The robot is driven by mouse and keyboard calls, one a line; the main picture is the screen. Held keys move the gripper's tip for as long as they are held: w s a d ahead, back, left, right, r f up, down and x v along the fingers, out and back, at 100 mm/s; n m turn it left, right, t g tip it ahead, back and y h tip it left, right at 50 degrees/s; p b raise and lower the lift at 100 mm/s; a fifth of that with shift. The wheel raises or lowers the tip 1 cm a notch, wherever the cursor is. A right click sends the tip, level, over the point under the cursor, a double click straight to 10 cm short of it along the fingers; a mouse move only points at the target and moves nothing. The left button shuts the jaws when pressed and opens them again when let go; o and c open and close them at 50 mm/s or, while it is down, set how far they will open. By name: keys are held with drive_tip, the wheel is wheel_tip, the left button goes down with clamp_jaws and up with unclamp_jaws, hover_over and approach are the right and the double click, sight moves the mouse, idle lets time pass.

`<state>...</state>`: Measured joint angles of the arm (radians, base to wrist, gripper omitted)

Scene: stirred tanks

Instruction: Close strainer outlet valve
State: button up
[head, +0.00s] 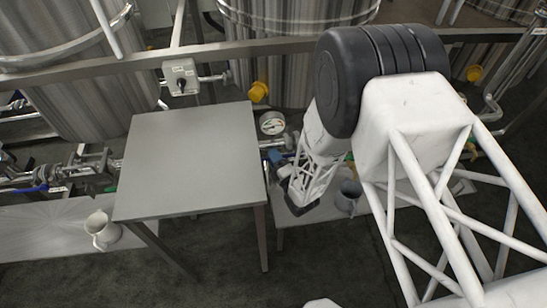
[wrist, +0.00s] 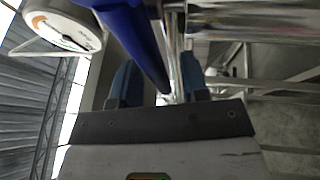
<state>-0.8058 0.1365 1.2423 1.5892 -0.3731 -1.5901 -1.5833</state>
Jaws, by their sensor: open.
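In the wrist view, a blue valve lever (wrist: 133,38) runs down from the top beside a metal pipe, and its lower end reaches between the two blue fingers of my gripper (wrist: 158,80). The fingers are apart, and I cannot tell whether either touches the lever. In the head view, my gripper (head: 287,178) is low by the pipework, right of the grey table, partly hidden by my arm. No readable label shows which valve this lever belongs to.
A round gauge (head: 272,123) is close by and also shows in the wrist view (wrist: 66,24). A grey table (head: 190,160) stands to the left. A grey mug (head: 348,197) is right of my gripper, a pale jug (head: 102,230) far left. Another blue-handled valve (head: 35,189) is at far left.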

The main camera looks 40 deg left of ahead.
drive_tip(key=shift+a, duration=0.15)
clamp_jaws()
